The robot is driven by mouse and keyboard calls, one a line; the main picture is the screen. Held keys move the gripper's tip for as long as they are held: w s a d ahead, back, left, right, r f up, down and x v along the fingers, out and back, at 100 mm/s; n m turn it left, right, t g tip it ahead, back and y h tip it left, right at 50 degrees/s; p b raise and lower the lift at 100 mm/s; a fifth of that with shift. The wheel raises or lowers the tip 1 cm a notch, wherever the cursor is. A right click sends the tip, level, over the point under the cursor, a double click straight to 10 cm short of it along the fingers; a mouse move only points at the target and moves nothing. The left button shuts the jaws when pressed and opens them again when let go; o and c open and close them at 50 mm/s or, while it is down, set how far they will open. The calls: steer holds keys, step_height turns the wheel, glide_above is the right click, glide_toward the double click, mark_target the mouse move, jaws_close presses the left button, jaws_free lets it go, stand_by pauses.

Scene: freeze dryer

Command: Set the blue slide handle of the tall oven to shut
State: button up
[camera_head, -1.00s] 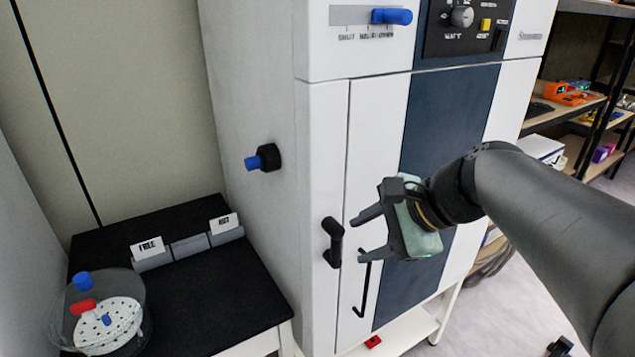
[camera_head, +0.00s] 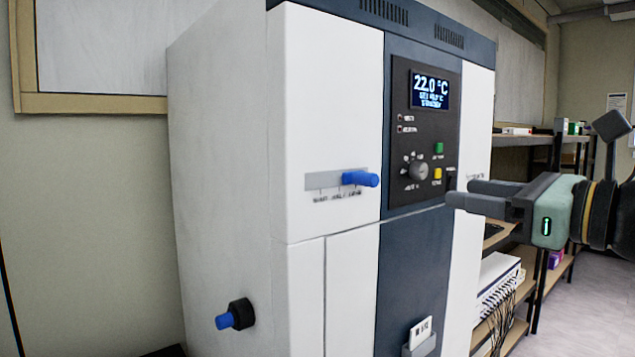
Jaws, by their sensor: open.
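The tall oven (camera_head: 300,130) is a white and dark blue cabinet in the middle of the view. Its blue slide handle (camera_head: 360,179) sits at the right end of a short grey plate (camera_head: 322,181) on the upper front. Small labels under the plate are hard to read here; the handle is by the rightmost one. My gripper (camera_head: 458,193) is open and empty to the right of the handle, in front of the oven's right side. Its two fingers point left and do not touch the handle.
The control panel (camera_head: 425,135) with a display reading 22.0 °C, a knob and buttons lies between handle and gripper. A blue-tipped side port (camera_head: 235,315) sticks out at the lower left. Shelves (camera_head: 545,150) stand behind at the right. A small card holder (camera_head: 420,340) is on the lower front.

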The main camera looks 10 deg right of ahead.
mark_target(376, 181)
steer(key=p+x, duration=0.3)
steer(key=x, duration=1.4)
steer(key=shift+w, duration=0.15)
